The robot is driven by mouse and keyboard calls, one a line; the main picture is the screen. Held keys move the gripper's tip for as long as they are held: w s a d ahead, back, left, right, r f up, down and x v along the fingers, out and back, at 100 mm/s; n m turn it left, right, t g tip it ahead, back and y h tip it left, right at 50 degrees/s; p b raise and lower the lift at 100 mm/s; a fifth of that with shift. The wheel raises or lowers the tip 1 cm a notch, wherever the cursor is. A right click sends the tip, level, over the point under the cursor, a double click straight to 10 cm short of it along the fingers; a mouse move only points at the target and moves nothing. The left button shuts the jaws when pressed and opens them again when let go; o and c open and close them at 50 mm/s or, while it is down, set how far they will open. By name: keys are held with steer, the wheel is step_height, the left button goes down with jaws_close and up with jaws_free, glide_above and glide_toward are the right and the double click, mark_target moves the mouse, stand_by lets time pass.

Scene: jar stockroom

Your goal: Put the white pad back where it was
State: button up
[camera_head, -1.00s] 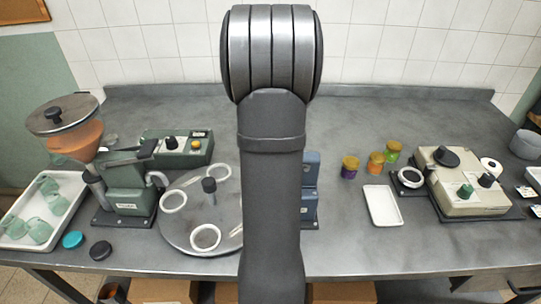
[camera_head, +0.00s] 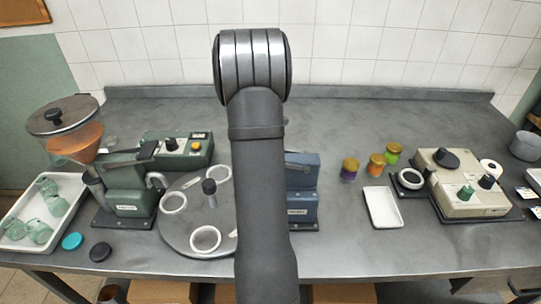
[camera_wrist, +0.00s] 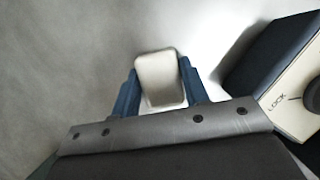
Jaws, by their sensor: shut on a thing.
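The white pad (camera_wrist: 160,80) is a small pale block with rounded corners. In the wrist view it sits between the two blue fingers of my gripper (camera_wrist: 158,67), which is shut on it. The grey surface behind the pad is blurred. In the head view my gripper and the pad are hidden behind my arm.
In the wrist view, a dark-topped device (camera_wrist: 285,75) with a pale "LOCK" panel is close on the right. The head view shows a white tray (camera_head: 384,208), several small jars, a beige machine (camera_head: 463,190), a blue machine (camera_head: 303,185) and a round turntable (camera_head: 185,235). The rear bench is clear.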

steer(key=shift+f, duration=0.1)
steer(key=o, duration=0.9)
steer(key=shift+o, duration=0.2)
steer(key=v, duration=1.2)
